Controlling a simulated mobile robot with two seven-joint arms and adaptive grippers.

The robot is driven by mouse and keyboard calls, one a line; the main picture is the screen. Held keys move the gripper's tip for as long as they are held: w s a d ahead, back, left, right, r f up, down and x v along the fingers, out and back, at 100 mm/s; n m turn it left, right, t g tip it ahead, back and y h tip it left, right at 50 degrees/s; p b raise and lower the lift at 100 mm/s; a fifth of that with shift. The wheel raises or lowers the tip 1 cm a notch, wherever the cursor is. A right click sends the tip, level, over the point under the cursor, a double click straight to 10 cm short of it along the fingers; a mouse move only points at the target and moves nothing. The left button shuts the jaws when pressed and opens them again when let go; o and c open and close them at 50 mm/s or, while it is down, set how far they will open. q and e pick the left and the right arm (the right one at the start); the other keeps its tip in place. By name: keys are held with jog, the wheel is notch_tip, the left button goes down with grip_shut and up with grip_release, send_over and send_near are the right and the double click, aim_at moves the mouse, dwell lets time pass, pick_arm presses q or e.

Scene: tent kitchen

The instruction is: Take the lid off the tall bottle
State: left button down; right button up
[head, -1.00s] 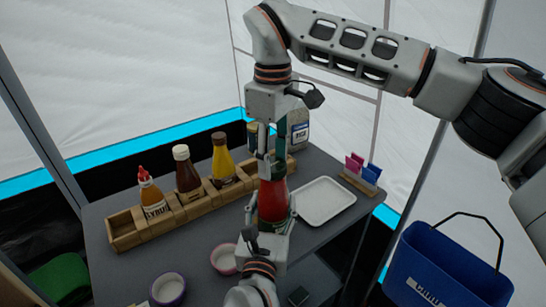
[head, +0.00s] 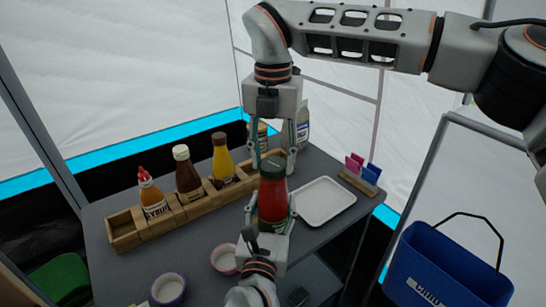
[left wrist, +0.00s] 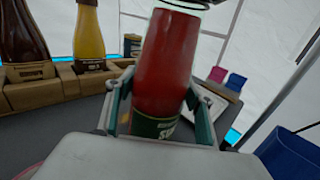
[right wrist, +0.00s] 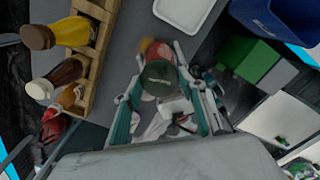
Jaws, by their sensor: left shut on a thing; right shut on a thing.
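The tall bottle (head: 272,203) is red with a dark green label and stands upright. My left gripper (head: 272,222) is shut on its lower part from the front; the left wrist view shows a finger on each side of the bottle (left wrist: 165,65). The dark green lid (head: 272,166) is at the bottle's top. My right gripper (head: 272,160) points straight down with its fingers either side of the lid, shut on it. In the right wrist view the lid (right wrist: 160,77) sits between the fingers, with red behind it. I cannot tell whether lid and bottle are apart.
A wooden rack (head: 190,207) with syrup, brown and yellow bottles stands at the left. A white tray (head: 323,202) and a card holder (head: 360,180) are at the right. Small bowls (head: 168,289) stand in front. A blue bucket (head: 440,275) is beyond the table's right edge.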

pick_arm(q)
jog(key=shift+f, duration=0.1)
pick_arm(e)
jog(key=n, duration=0.5)
jog(key=shift+n, duration=0.3)
jog(key=n, duration=1.3)
jog(key=shift+n, duration=0.3)
jog(key=n, duration=0.8)
jog(key=shift+n, duration=0.3)
jog(key=n, duration=0.5)
jog(key=shift+r, duration=0.2)
